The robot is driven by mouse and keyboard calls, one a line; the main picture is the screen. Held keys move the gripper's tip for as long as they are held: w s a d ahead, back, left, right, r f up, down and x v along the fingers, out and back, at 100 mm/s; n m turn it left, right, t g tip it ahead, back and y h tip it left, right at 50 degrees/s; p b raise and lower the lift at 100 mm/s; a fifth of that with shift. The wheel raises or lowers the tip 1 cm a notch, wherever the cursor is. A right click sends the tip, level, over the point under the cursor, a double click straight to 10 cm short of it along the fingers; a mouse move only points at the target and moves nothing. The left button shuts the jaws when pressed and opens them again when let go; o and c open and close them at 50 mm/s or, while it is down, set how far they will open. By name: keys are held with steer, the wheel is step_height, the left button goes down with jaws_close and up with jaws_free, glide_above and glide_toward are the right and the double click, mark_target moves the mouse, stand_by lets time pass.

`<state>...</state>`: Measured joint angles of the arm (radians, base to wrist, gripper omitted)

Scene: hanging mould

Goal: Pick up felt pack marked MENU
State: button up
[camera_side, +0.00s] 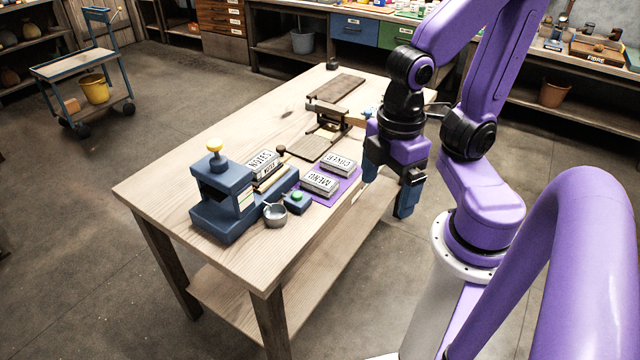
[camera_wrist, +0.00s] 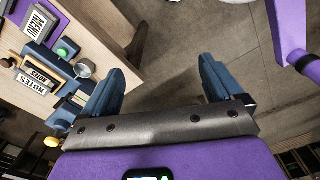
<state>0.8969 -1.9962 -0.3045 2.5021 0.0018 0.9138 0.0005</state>
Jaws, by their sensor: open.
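The felt pack marked MENU (camera_side: 320,183) is a pale block with dark lettering, lying on a purple mat (camera_side: 351,190) near the table's right edge. In the wrist view the MENU pack (camera_wrist: 40,22) is at the upper left. A similar pack (camera_side: 338,164) with lettering I cannot read surely lies just behind it. My gripper (camera_side: 389,193) is open and empty, to the right of the mat and apart from the packs. In the wrist view, bare floor shows between the fingers of my gripper (camera_wrist: 165,75).
A blue press (camera_side: 222,205) with a yellow knob stands at the table's front left. Packs marked NOTES (camera_side: 262,160), a metal cup (camera_side: 275,215) and a blue box with a green button (camera_side: 297,203) are close by. A wooden frame (camera_side: 330,115) stands behind the packs. The table's left side is clear.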

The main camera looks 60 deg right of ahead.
steer(key=w+m, duration=0.3)
steer(key=w, duration=0.5)
steer(key=m, duration=1)
glide_above(320, 180)
steer(key=f, duration=2)
steer(key=shift+w+d, duration=0.15)
steer(key=shift+d, duration=0.05)
steer(key=shift+a+f, duration=0.15)
steer(key=shift+f, duration=2.6)
